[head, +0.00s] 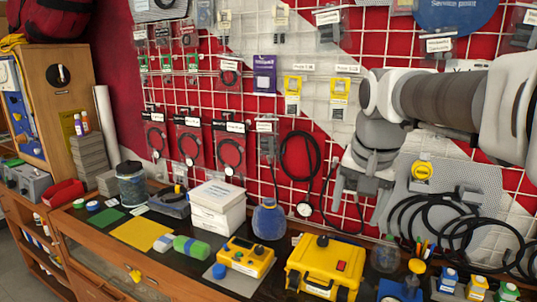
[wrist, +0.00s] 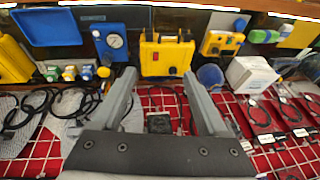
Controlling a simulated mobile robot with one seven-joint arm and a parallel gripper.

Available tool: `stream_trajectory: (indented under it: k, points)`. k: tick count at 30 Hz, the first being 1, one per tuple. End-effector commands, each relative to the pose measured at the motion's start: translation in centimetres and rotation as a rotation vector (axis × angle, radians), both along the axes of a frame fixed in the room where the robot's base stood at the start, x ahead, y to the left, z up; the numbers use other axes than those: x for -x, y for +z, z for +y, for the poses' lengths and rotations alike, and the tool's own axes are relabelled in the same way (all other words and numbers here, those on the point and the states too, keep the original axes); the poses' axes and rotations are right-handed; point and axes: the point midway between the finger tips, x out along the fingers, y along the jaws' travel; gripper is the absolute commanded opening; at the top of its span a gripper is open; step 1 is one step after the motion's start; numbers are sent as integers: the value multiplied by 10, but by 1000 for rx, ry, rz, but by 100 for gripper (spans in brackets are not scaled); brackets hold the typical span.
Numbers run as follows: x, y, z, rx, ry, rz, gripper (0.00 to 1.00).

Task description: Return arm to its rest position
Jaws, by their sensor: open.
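My gripper (head: 360,207) hangs from my grey arm on the right of the head view, in front of the wall grid. Its two fingers are apart with nothing between them. In the wrist view the open gripper (wrist: 158,76) also shows empty, with the yellow case (wrist: 167,55) beyond the fingertips. In the head view this yellow case (head: 325,265) stands on the bench below my gripper. I see no contact between the fingers and anything.
Black hoses (head: 455,225) hang on the wall grid right of my gripper. A yellow tester (head: 245,257), a blue container (head: 269,220) and a white box (head: 216,205) stand on the bench (head: 95,238). A wooden cabinet (head: 62,95) stands at left.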

Motion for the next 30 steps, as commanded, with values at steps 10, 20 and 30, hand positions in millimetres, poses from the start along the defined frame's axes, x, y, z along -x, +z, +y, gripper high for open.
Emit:
stream_trajectory:
  k: [10,20,30]
  points:
    - [97,-28,11,65,242,-79,76]
    - [163,-73,18,159,424,-136,76]
    - [175,-85,19,183,462,-146,76]
